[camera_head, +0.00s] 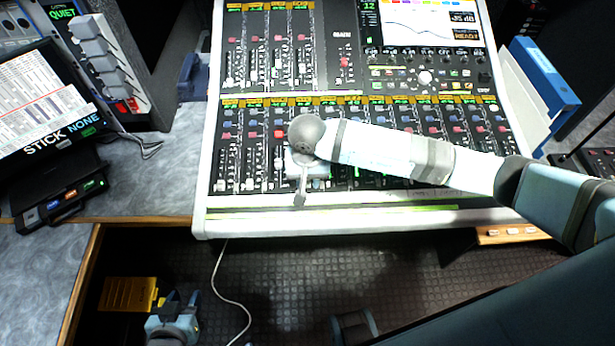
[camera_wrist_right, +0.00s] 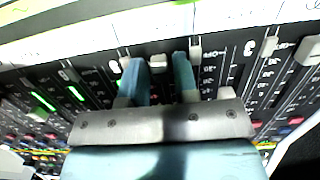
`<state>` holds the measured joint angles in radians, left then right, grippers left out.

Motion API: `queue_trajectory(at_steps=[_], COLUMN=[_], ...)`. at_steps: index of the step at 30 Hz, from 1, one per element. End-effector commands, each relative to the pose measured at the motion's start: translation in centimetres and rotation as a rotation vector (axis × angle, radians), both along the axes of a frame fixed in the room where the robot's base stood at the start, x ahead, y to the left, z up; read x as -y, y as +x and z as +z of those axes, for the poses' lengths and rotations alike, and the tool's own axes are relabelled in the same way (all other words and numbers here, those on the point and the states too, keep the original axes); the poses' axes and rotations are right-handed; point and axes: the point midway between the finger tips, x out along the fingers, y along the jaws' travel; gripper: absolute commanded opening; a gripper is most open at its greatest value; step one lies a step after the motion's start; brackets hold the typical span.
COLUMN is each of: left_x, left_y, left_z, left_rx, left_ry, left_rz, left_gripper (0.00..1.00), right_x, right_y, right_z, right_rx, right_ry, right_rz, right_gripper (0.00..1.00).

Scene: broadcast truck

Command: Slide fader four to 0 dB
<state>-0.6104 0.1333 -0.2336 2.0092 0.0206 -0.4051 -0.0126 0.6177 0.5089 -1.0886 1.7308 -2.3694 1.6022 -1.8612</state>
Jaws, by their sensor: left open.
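The mixing console (camera_head: 340,208) fills the middle of the head view, with a lower bank of vertical faders. My right gripper (camera_head: 302,198) points down over this bank, left of its middle, and hides the strips under it, so I cannot tell which cap is fader four. In the right wrist view, the right gripper's blue fingers (camera_wrist_right: 163,62) stand apart over the dark fader panel. A pale fader cap (camera_wrist_right: 195,53) shows beside the right-hand finger; contact is unclear. Another cap (camera_wrist_right: 125,63) shows beside the left-hand finger. My left gripper (camera_head: 182,299) is open and empty, low at the bottom left, away from the console.
A laptop-like screen (camera_head: 45,100) and a switch panel (camera_head: 105,60) stand left of the console. A blue binder (camera_head: 545,72) stands at its right. Neighbouring fader caps lie close around the right gripper. A white cable (camera_head: 225,290) hangs over the dark floor.

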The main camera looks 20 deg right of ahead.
Motion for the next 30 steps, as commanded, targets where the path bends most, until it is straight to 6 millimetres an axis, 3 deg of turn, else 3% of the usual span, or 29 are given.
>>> queue_trajectory(at_steps=[2, 6, 13, 22, 30], left_x=[0.0, 0.0, 0.0, 0.2, 0.6], left_y=[0.0, -0.1, -0.1, -0.2, 0.4], left_z=[0.0, -0.1, -0.5, -3.7, -3.3], left_rx=[-0.001, -0.001, -0.003, -0.037, -0.037], left_ry=[0.000, 0.000, -0.001, -0.017, -0.042], left_rz=[0.000, -0.001, 0.000, 0.009, 0.022], left_gripper=[0.43, 0.43, 0.43, 0.43, 0.43], right_x=[0.0, 0.0, 0.1, 1.5, 2.0], right_y=[0.0, 0.0, 0.5, 5.3, 6.9], right_z=[0.0, 0.0, 0.0, 0.3, 1.0], right_rx=[0.000, 0.000, 0.003, 0.005, 0.000], right_ry=[0.000, 0.000, -0.001, -0.002, 0.000], right_rz=[0.000, 0.000, -0.001, -0.003, -0.001], right_gripper=[0.28, 0.00, 0.00, 0.00, 0.00])
